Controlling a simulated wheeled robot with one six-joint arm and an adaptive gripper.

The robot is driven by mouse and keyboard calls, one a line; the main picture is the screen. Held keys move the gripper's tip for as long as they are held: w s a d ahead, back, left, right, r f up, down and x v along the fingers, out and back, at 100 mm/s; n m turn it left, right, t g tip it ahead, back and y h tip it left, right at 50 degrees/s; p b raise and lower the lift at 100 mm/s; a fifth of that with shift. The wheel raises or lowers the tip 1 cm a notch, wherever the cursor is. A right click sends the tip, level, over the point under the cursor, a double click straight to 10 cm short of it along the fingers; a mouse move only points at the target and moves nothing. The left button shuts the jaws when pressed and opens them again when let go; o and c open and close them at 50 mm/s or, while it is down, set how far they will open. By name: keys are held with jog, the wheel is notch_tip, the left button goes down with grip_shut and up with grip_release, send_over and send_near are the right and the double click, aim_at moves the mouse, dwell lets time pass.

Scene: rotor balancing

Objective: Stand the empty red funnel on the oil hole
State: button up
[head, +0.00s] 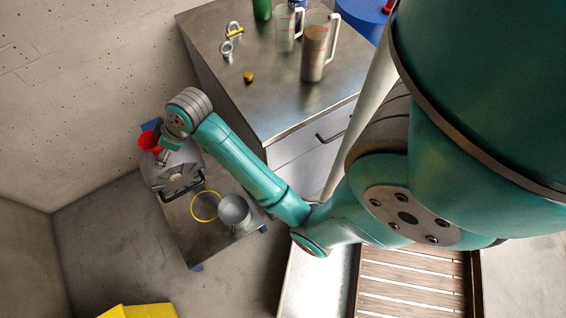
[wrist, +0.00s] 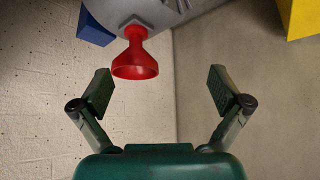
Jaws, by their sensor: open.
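The red funnel (head: 150,141) is at the top left of the grey rounded machine (head: 176,171) in the head view. In the wrist view the red funnel (wrist: 135,62) has its wide mouth turned away from the grey machine (wrist: 160,14) and its narrow end against the casing. The oil hole itself is hidden under the spout. My gripper (wrist: 159,75) is open and empty. Its two fingers are spread, with the funnel beyond them and left of centre, not touching. In the head view my gripper (head: 163,156) is close beside the funnel.
A low trolley (head: 205,248) carries the machine, a yellow ring (head: 205,206) and a grey bucket (head: 235,213). A metal cabinet (head: 270,95) with jugs (head: 318,48) and small hardware stands behind. A yellow object (head: 140,311) lies at the front. Walls stand close on the left.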

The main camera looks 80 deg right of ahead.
jog(key=s+a+f+m+t+h, duration=0.1)
jog(key=s+a+f+t, duration=0.1)
jog(key=s+a+f, duration=0.45)
jog(key=s+a+f+m+t+h, duration=0.1)
jog(key=s+a+f, duration=0.15)
jog(key=s, duration=0.75)
jog(key=s+a+r+t, duration=0.2)
jog(key=s+r, duration=0.4)
jog(key=s, duration=0.4)
jog(key=s+a+r+t+y, duration=0.1)
jog(key=s+a+r+t, duration=0.1)
jog(key=s+r, duration=0.5)
jog(key=s+a, duration=0.1)
jog(key=s, duration=0.2)
jog(key=shift+a+n+t, duration=0.25)
jog(key=shift+n+t, duration=0.05)
jog(key=shift+n, duration=0.1)
jog(key=shift+s+r, duration=0.1)
